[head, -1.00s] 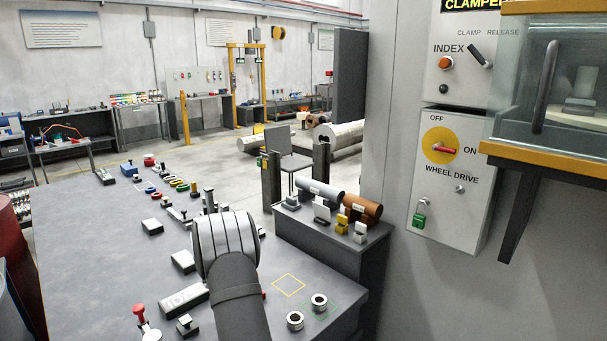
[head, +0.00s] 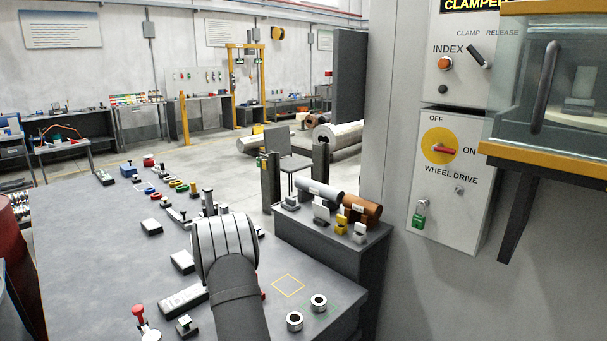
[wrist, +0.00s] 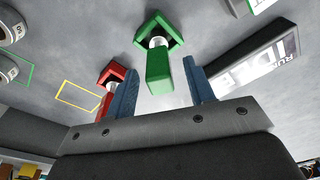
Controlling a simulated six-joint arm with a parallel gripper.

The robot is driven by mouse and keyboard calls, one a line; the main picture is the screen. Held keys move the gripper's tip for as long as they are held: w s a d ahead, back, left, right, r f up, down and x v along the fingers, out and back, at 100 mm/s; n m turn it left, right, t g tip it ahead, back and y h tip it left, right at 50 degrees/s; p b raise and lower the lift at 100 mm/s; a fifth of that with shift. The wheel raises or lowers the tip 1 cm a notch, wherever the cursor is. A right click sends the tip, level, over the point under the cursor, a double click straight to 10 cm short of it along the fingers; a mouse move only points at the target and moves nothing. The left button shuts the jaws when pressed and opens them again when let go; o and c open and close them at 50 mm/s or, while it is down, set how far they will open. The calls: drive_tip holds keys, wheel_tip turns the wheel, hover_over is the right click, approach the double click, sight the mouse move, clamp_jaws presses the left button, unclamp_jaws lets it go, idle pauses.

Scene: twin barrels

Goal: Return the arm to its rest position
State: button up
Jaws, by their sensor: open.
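My gripper (wrist: 161,72) shows in the wrist view with its two blue fingers apart and nothing clamped between them. A green handle-like piece (wrist: 158,70) lies beyond and between the fingertips in the picture; a gap shows on each side of it. A red piece of similar shape (wrist: 104,98) is just left of the left finger, which partly overlaps it. In the head view my arm reaches over the grey bench (head: 90,240), and its own dark links hide the gripper.
Two metal rings (head: 319,302) (head: 294,321) stand at the bench's right front, near a yellow outlined square (head: 288,285). A dark labelled block (head: 183,301) is left of my arm. A silver cylinder (head: 320,191) and a brown one (head: 362,210) lie on the side stand.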

wheel_tip(320, 180, up, 15)
drive_tip(key=s, duration=0.2)
drive_tip(key=f, duration=0.6)
drive_tip(key=w+f, duration=0.1)
drive_tip(key=f, duration=0.4)
drive_tip(key=w+f, duration=0.1)
drive_tip(key=f, duration=0.5)
drive_tip(key=shift+w+f, duration=0.1)
drive_tip(key=shift+f, duration=0.2)
wheel_tip(320, 180, up, 9)
wheel_tip(320, 180, down, 8)
drive_tip(key=shift+f, duration=0.15)
wheel_tip(320, 180, up, 12)
drive_tip(key=s, duration=0.1)
drive_tip(key=shift+s+d+f, duration=0.15)
idle(0.7)
